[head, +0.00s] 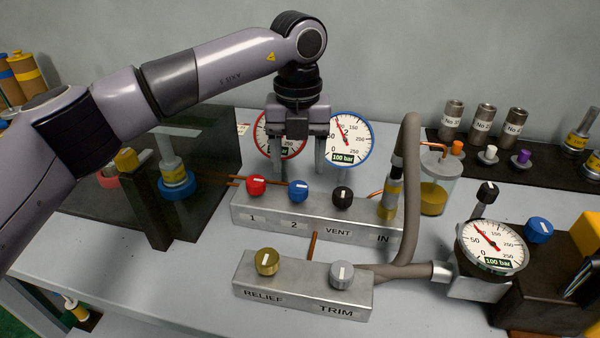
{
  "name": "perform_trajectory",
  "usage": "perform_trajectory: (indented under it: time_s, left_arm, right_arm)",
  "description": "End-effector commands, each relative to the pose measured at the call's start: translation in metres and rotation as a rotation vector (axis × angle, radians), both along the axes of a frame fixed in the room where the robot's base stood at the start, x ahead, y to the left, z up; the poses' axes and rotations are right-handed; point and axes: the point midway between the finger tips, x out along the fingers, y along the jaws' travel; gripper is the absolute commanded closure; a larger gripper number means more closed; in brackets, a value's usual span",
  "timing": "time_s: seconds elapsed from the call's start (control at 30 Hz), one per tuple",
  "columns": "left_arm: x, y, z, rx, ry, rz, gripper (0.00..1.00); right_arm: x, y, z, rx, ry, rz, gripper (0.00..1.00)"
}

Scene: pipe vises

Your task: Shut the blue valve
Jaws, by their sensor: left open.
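A blue valve knob (298,190) with a white mark sits on top of the metal manifold block (268,213), above the label 2. My left gripper (299,167) points down over and slightly behind it in the picture. Its two fingers are apart, with nothing seen between them; whether they touch the knob is not clear. A red knob (256,186) above label 1 is left of the blue one, and a black knob (342,197) above VENT is right of it. Another blue knob (539,230) stands at the far right. My right gripper is not in view.
A red-rimmed gauge (264,131), partly hidden, and a blue-rimmed gauge (361,138) stand behind. The front block (300,285) carries brass and grey knobs. A grey hose (411,180) arches up at right, near another gauge (494,246). A dark stand (145,200) is at left.

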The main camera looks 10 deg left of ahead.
Motion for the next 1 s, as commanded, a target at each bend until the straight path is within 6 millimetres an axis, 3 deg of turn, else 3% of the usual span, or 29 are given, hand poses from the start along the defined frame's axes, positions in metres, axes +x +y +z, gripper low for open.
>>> perform_trajectory:
  time_s: [0.3, 0.63, 0.67, 0.8, 0.83, 1.0]
  left_arm:
    - [0.0, 0.0, -0.043, -0.001, 0.002, -0.001, 0.37]
    - [0.0, 0.0, -0.049, -0.002, 0.0, -0.001, 0.37]
    - [0.0, 0.0, -0.049, -0.002, 0.001, -0.001, 0.41]
    - [0.0, 0.0, -0.049, -0.002, 0.001, -0.001, 0.86]
    - [0.0, 0.0, -0.049, -0.002, 0.001, -0.001, 0.93]
    - [0.0, 0.0, -0.049, -0.002, 0.001, -0.004, 0.93]
  right_arm:
    - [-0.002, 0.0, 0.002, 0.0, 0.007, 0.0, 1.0]
    - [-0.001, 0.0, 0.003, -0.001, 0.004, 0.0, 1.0]
    - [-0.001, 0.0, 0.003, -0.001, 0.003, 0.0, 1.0]
    - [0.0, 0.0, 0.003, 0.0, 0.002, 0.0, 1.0]
    - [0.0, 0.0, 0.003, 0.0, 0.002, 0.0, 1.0]
    - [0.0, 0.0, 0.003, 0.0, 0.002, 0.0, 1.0]
